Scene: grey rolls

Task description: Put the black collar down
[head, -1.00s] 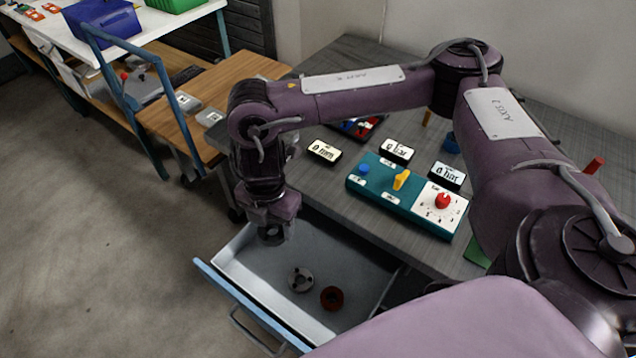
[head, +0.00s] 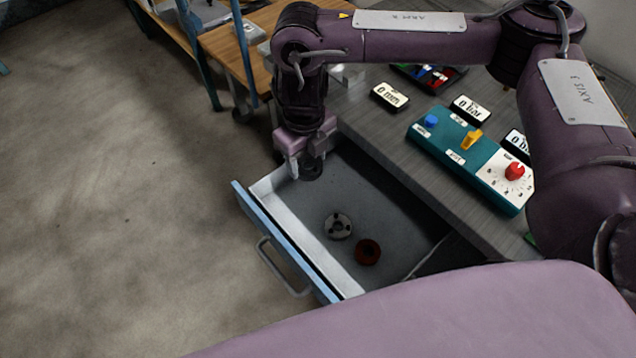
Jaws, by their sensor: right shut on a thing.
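My right gripper (head: 304,167) points down over the far left end of the open drawer (head: 381,195). It is shut on the black collar (head: 312,170), a small dark ring that shows just below and between the fingers. The collar is inside the drawer's outline or just above its floor; I cannot tell whether it touches. A grey metal collar (head: 338,226) with holes and a red-brown ring (head: 367,252) lie apart on the drawer floor, nearer to me. My left gripper is not in view.
The drawer's blue front (head: 285,243) with its handle faces the open floor. On the grey worktop stand a teal control panel (head: 470,155) with knobs and several small display blocks, one reading 0 mm (head: 390,97). The drawer floor between the collars is bare.

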